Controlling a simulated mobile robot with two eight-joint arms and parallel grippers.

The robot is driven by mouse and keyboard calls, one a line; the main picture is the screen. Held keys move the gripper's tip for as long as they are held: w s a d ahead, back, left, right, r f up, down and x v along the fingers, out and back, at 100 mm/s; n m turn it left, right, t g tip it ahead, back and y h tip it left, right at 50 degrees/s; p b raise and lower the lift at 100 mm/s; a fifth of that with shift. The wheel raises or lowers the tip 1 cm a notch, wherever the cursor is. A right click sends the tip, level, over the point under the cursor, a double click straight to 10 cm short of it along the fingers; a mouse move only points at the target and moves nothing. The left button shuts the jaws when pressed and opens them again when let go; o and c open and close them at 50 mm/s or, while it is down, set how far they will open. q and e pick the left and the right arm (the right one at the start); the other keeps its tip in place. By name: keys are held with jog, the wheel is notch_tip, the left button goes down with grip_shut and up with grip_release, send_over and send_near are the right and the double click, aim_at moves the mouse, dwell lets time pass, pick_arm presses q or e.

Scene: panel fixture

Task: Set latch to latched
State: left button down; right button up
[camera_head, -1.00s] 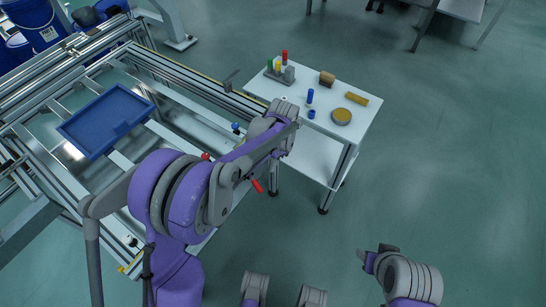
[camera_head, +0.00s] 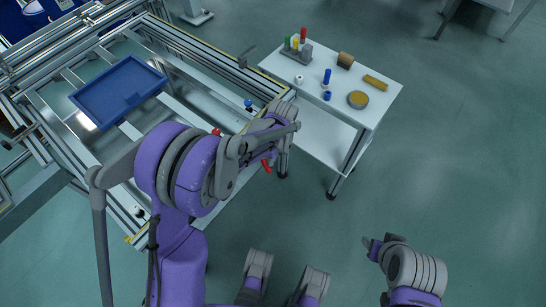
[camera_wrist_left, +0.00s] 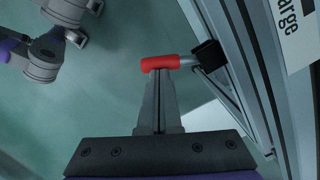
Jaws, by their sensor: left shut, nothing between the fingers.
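The latch has a red handle (camera_wrist_left: 160,63) on a short metal rod from a black block (camera_wrist_left: 208,54) on the fixture's aluminium frame. In the left wrist view the handle lies roughly level across the tips of my left gripper (camera_wrist_left: 160,80). The fingers are shut and empty; their tips are at the handle's lower edge, and I cannot tell if they touch it. In the head view the red handle (camera_head: 267,166) shows just below my left wrist, whose fingers are mostly hidden there. My right gripper (camera_head: 374,246) is at the lower right, away from the fixture, its jaws unclear.
The framed fixture holds a blue tray (camera_head: 118,92), a red knob (camera_head: 216,131) and a blue knob (camera_head: 248,104). A white table (camera_head: 372,65) with coloured pegs and small parts stands beside it. The floor at the right is clear.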

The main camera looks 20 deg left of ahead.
pick_arm(q)
jog(key=shift+s+a+f, duration=0.2)
jog(key=shift+s+a, duration=0.2)
jog(key=shift+s, duration=0.25)
pick_arm(e)
jog(key=shift+d+f, duration=0.1)
jog(key=shift+f, duration=0.3)
pick_arm(q)
jog(key=shift+w, duration=0.1)
pick_arm(e)
jog(key=shift+s, duration=0.1)
pick_arm(q)
jog(key=w+d+r+p, duration=0.1)
jog(key=w+d+r, duration=0.1)
jog(key=r, duration=0.4)
jog(key=w+d+r+p, duration=0.1)
jog(key=w+d+r, duration=0.1)
jog(key=r, duration=0.4)
jog(key=shift+d+r+p, duration=0.15)
jog(key=shift+r+p, duration=0.05)
jog(key=shift+p, duration=0.15)
pick_arm(e)
jog(key=r, duration=0.3)
jog(key=shift+w+d+r, duration=0.3)
jog(key=shift+w, duration=0.05)
pick_arm(q)
jog(key=shift+s, duration=0.1)
